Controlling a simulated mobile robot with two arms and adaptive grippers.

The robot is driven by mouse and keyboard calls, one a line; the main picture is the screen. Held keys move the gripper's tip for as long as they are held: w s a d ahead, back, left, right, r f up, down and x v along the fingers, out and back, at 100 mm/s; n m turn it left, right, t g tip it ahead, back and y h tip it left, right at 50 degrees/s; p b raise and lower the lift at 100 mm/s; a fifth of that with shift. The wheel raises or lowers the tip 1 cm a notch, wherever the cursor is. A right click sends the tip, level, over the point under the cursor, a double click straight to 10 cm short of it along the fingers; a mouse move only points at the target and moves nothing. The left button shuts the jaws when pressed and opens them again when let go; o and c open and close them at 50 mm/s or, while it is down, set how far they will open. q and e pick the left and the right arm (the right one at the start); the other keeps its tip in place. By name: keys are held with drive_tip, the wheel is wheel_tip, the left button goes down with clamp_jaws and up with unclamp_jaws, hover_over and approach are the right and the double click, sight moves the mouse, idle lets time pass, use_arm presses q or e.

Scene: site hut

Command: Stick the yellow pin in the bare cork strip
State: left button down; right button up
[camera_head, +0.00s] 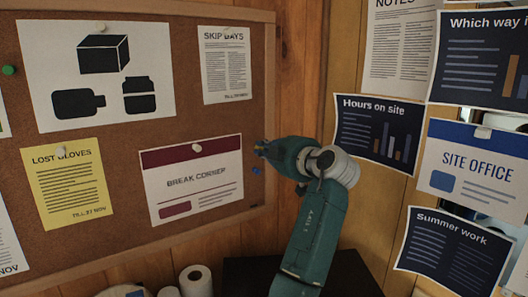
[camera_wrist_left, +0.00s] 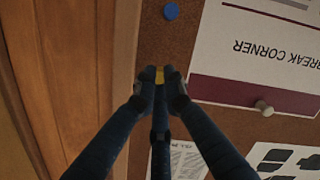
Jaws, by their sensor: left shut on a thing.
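The yellow pin (camera_wrist_left: 159,75) is held between the fingertips of my left gripper (camera_wrist_left: 159,88). Only a small part of the pin shows. In the head view the left gripper (camera_head: 262,149) is at the right side of the cork board (camera_head: 188,130), over the bare cork strip (camera_head: 255,115) between the papers and the wooden frame. In the wrist view, bare cork (camera_wrist_left: 165,45) lies just beyond the pin. I cannot tell whether the pin touches the cork. My right gripper is not in view.
A blue pin (camera_head: 256,170) sits in the strip just below the gripper; it also shows in the wrist view (camera_wrist_left: 171,11). The Break Corner notice (camera_head: 192,180) is left of the strip, the Skip Days sheet (camera_head: 226,65) above. The frame (camera_head: 270,80) borders it on the right.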

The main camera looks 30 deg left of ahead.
use_arm(q)
drive_tip(key=shift+x, duration=0.9)
idle(1.2)
drive_tip(key=shift+a+r+b, duration=0.1)
drive_tip(key=shift+r+b, duration=0.15)
drive_tip(key=shift+b, duration=0.2)
idle(1.5)
idle(1.3)
drive_tip(key=c, duration=1.8)
unclamp_jaws()
drive_tip(key=shift+f, duration=0.1)
drive_tip(key=shift+o, duration=0.2)
drive_tip(key=v, duration=1.2)
drive_tip(key=shift+f, duration=0.15)
